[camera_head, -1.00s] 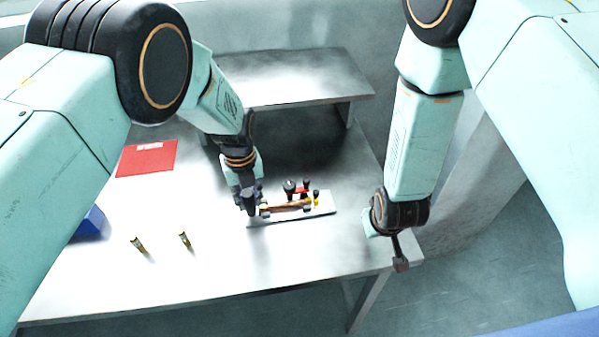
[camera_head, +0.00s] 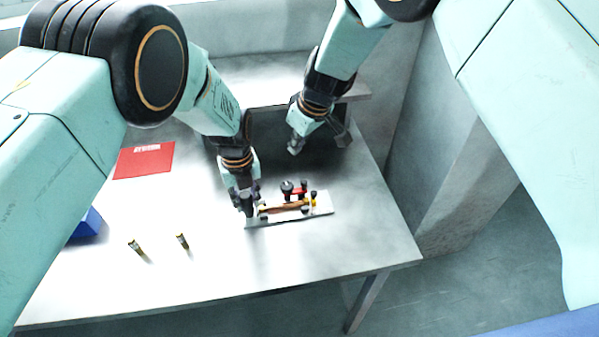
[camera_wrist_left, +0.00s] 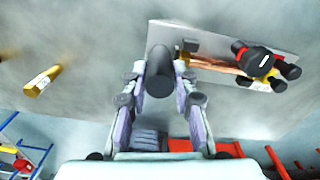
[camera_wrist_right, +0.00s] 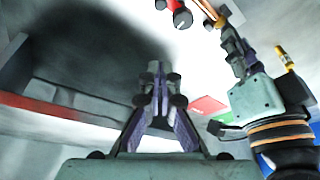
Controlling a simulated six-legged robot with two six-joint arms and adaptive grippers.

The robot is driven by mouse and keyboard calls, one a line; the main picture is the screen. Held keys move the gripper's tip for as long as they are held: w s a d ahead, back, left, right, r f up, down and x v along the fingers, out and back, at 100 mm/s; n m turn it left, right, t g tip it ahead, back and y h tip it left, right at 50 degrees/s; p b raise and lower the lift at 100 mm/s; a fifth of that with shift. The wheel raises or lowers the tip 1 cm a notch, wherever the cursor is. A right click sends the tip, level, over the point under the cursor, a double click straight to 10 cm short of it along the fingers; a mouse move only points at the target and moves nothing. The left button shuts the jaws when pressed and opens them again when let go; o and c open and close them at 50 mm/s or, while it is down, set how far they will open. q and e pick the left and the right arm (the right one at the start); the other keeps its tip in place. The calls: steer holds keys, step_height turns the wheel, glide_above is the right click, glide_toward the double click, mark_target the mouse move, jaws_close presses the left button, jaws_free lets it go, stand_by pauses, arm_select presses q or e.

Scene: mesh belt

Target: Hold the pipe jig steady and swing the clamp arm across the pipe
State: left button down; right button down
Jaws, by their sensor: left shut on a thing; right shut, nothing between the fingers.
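The pipe jig is a pale plate (camera_head: 325,207) on the table with a copper pipe (camera_head: 283,208) lying along it; the pipe also shows in the left wrist view (camera_wrist_left: 222,67). The red clamp arm (camera_head: 299,191) with black knobs sits on the far side of the pipe; it also shows in the left wrist view (camera_wrist_left: 252,60). My left gripper (camera_head: 248,209) is at the plate's left end, shut on a dark upright post (camera_wrist_left: 160,72) of the jig. My right gripper (camera_head: 295,149) is shut and empty, raised beyond the jig. Its closed fingertips show in the right wrist view (camera_wrist_right: 154,78).
Two small brass-coloured cylinders (camera_head: 135,247) (camera_head: 182,241) stand on the table left of the jig. A red sheet (camera_head: 144,160) lies at the back left, and a blue bin (camera_head: 88,223) is at the left edge. A raised shelf (camera_head: 265,80) stands behind. The front right table is clear.

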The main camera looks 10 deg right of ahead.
steer(key=shift+f, duration=0.1)
steer(key=x, duration=1)
steer(key=shift+s+d, duration=1.3)
steer(key=shift+s, duration=0.15)
